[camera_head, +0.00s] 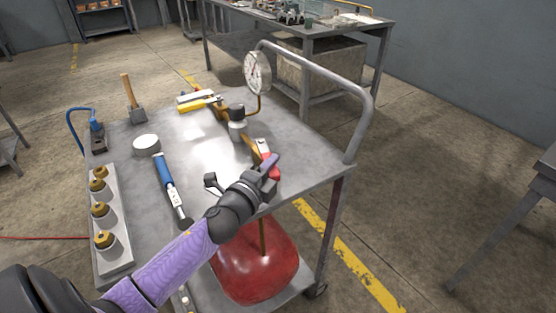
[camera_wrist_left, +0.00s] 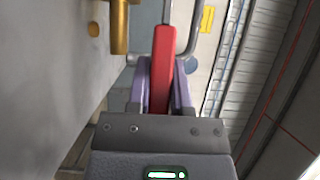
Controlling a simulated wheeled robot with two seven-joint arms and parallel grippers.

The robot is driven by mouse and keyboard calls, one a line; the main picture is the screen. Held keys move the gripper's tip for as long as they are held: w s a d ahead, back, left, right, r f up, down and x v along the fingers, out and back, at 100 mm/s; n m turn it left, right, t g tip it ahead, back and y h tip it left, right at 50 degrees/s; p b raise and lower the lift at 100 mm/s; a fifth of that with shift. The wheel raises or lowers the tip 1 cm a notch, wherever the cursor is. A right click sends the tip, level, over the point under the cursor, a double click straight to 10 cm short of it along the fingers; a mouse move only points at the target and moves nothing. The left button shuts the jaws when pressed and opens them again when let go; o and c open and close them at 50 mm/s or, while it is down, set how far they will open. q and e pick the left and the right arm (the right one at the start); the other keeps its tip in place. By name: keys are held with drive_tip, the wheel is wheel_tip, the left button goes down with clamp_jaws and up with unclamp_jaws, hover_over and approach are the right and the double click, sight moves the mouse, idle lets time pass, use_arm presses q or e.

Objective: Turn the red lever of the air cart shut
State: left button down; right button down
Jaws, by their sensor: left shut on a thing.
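The air cart (camera_head: 205,160) is a grey metal cart with a tube handle. The red lever (camera_head: 264,147) sits near its right front part, beside a brass fitting (camera_head: 250,146). My left gripper (camera_head: 272,165) reaches in from the left and is shut on the lever; its purple fingers hide part of it. In the left wrist view the red lever (camera_wrist_left: 162,58) runs between the two fingers (camera_wrist_left: 160,88), and a brass pipe (camera_wrist_left: 119,25) stands to its left. A pressure gauge (camera_head: 257,73) stands behind the lever. My right gripper is not in view.
A red tank (camera_head: 254,270) sits below. The handle tube (camera_head: 335,78) rises on the right. Open floor lies right of the cart.

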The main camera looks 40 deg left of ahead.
use_arm(q)
drive_tip(key=shift+s+a+m+h, duration=0.2)
drive_tip(key=shift+m+h, duration=0.2)
drive_tip(key=shift+h, duration=0.3)
drive_tip(key=shift+s+a+f, duration=0.1)
drive_tip(key=shift+s, duration=0.05)
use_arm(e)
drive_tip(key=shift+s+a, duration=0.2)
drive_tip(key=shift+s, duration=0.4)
